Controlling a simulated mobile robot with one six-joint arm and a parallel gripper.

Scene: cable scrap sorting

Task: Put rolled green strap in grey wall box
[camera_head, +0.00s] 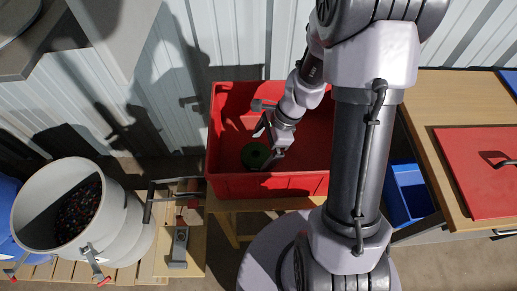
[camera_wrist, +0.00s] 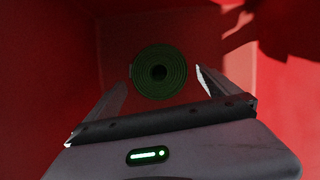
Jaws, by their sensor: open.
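The rolled green strap (camera_head: 256,155) lies on the floor of a red crate (camera_head: 268,187). My gripper (camera_head: 268,140) reaches down into the crate at the strap. In the wrist view my gripper (camera_wrist: 162,78) is open, with one finger to the left and one to the right of the strap's near part. I cannot tell whether the fingers touch it. I see no grey wall box that I can make out for sure.
A grey-white drum (camera_head: 125,225) with dark granules stands at the left on pallet wood. A tool with a long handle (camera_head: 165,192) is beside the crate. A blue bin (camera_head: 408,192) and a table with a red panel (camera_head: 480,170) are at the right. Crate walls surround my gripper.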

